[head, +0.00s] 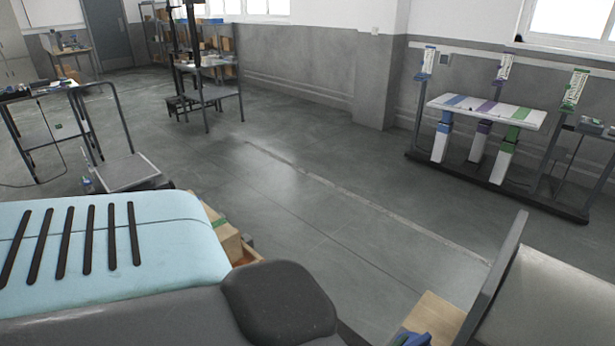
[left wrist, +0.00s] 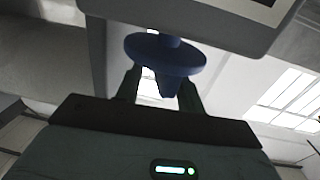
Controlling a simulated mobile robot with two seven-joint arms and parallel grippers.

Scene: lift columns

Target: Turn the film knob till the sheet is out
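A dark blue knob (left wrist: 165,54) with a wide round disc shows in the left wrist view, under a grey housing (left wrist: 200,20). A narrower blue part (left wrist: 171,82) hangs below the disc. My left gripper (left wrist: 159,84) reaches up to it, with one finger on each side of the narrower part. A bright gap shows between the left finger and that part; contact on the right side cannot be made out. The fingertips are close to the disc. I see no film sheet that I can be sure of. My right gripper is not in view.
In the head view, a rack (head: 487,110) with blue, purple and green columns stands at the right. A flat trolley (head: 128,172) and a workbench (head: 40,92) stand at the left. A cardboard box (head: 226,240) is close by. The middle floor (head: 300,190) is clear.

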